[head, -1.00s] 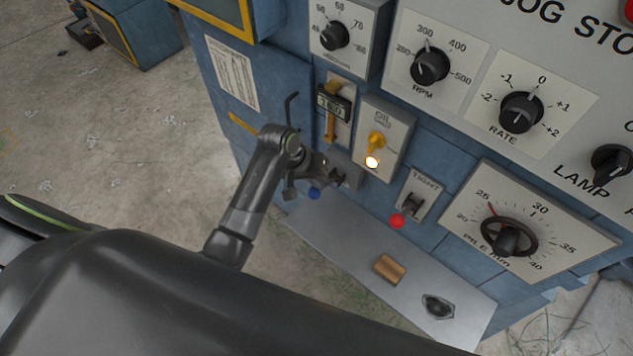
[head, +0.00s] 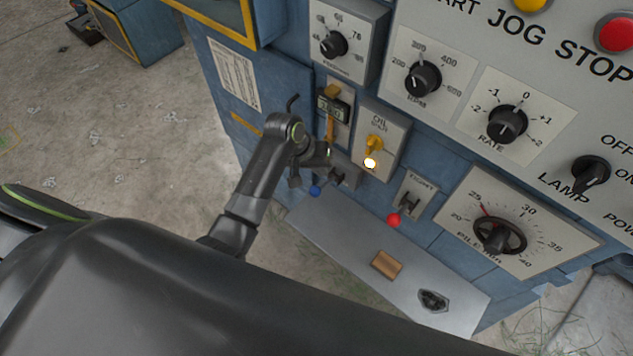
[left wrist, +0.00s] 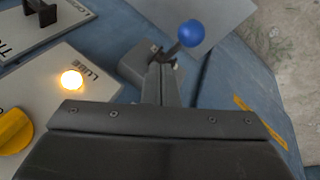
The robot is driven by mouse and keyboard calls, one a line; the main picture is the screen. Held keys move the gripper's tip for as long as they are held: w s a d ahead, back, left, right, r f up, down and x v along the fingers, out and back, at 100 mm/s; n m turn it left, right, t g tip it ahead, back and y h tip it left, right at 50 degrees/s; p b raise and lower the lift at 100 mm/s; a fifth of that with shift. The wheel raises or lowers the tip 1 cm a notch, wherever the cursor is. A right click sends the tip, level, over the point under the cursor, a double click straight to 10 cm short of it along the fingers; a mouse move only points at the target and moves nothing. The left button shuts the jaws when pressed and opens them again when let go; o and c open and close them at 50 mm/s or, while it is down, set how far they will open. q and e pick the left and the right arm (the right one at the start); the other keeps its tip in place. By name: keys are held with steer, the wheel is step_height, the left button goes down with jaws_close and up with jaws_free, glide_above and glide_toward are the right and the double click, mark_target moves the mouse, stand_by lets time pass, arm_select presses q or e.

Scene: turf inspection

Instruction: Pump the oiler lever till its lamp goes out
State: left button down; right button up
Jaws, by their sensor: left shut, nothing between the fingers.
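The oiler lever with a blue ball end (head: 315,190) sticks out from a grey bracket low on the blue machine. The blue ball also shows in the left wrist view (left wrist: 191,33), its thin shaft tilted. The lamp (head: 370,163) on the plate beside it glows, and it glows in the left wrist view (left wrist: 71,81) beside the letters "LUB". My left gripper (head: 326,158) is shut and empty, close above the lever's bracket. In the left wrist view its fingers (left wrist: 162,72) lie close to the lever's shaft; I cannot tell whether they touch. My right gripper is not in view.
A yellow knob (head: 375,143) sits just above the lamp. A red-ball lever (head: 393,219) stands to the right. A grey shelf (head: 340,235) below carries a wooden block (head: 386,263). A small digital gauge (head: 333,108) hangs above the lever.

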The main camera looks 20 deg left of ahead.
arm_select(q)
steer(key=r, duration=0.1)
steer(key=p, duration=0.1)
steer(key=w+r+p, duration=0.1)
steer(key=shift+w+d+r, duration=0.1)
steer(key=shift+d+r, duration=0.15)
steer(key=shift+r, duration=0.1)
stand_by(0.5)
